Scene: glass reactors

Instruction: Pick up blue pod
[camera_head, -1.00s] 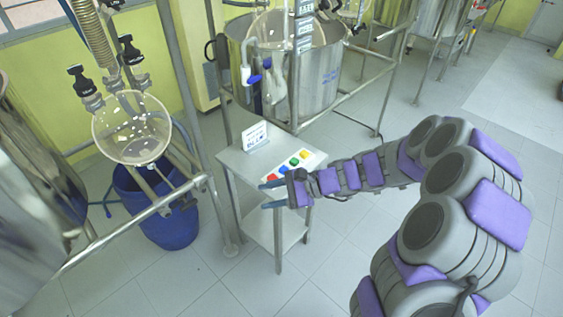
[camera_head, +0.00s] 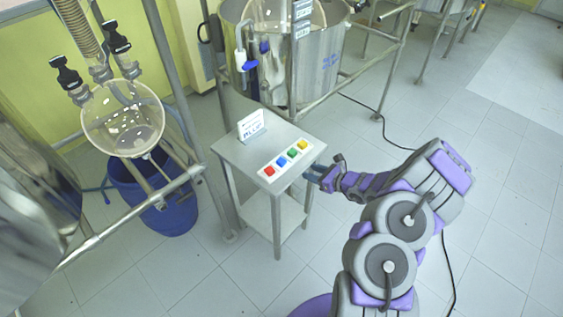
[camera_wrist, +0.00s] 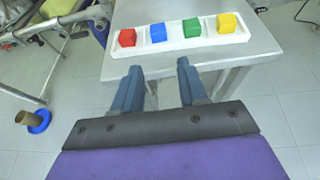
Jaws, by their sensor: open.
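The blue pod (camera_head: 282,161) is a small blue cube in a white tray (camera_head: 261,174) on a small metal table (camera_head: 231,151). A red pod (camera_head: 268,171) is on its left, with a green pod (camera_head: 293,153) and a yellow pod (camera_head: 303,144) on its right. In the wrist view the blue pod (camera_wrist: 158,33) sits ahead of my gripper (camera_wrist: 159,72), roughly in line with the gap between the fingers. My gripper (camera_head: 311,172) is open and empty, at the table's right edge, apart from the pods.
A white sign (camera_head: 251,126) stands on the table behind the tray. A metal reactor vessel (camera_head: 316,75) on a tubular frame is behind the table. A glass flask (camera_head: 123,118) and a blue bin (camera_head: 165,205) are at the left. The floor at the right is mostly clear.

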